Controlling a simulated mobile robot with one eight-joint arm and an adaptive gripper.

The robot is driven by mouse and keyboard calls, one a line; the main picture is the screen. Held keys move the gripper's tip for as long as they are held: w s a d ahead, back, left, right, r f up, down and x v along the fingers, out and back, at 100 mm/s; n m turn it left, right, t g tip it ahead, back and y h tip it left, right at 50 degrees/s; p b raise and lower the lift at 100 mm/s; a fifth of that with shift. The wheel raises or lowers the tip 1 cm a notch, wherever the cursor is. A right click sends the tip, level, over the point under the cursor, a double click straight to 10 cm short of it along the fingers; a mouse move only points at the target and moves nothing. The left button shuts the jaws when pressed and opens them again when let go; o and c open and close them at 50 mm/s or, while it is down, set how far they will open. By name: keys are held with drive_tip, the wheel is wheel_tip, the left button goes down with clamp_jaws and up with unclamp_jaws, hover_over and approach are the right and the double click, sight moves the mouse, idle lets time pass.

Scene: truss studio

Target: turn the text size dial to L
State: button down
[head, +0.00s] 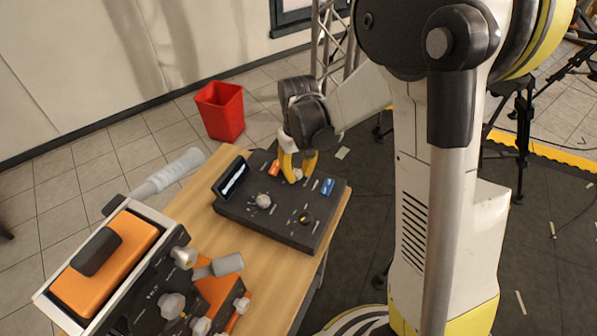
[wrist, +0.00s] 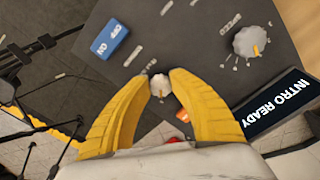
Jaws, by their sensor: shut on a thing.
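The control box (head: 243,212) lies on the table with several controls on its dark top. My gripper (head: 297,176) reaches down to its far right part. In the wrist view my yellow fingers (wrist: 161,82) are shut on a small pale dial (wrist: 160,86), one on each side. An orange pointer mark shows at its lower edge. Its label and letters are too small or hidden to read, so I cannot tell whether it is the text size dial or what it points to.
The screen (wrist: 281,101) reads "INTRO READY". An orange device (head: 105,262) stands on the wooden table (head: 200,218). A red bin (head: 220,111) is behind.

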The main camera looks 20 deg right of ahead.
sight(298, 173)
idle(0.4)
drive_tip(key=c, duration=1.1)
unclamp_jaws()
drive_tip(key=shift+c, duration=0.2)
wheel_tip(298, 173, up, 12)
drive_tip(key=s+r+m+t, duration=0.1)
drive_tip(key=s+r+t, duration=0.1)
drive_tip(key=s, duration=0.5)
drive_tip(key=s+r+t, duration=0.3)
drive_tip(key=s+t, duration=0.2)
drive_tip(key=s, duration=0.3)
drive_tip(key=shift+s+m, duration=0.2)
drive_tip(key=shift+m, duration=0.2)
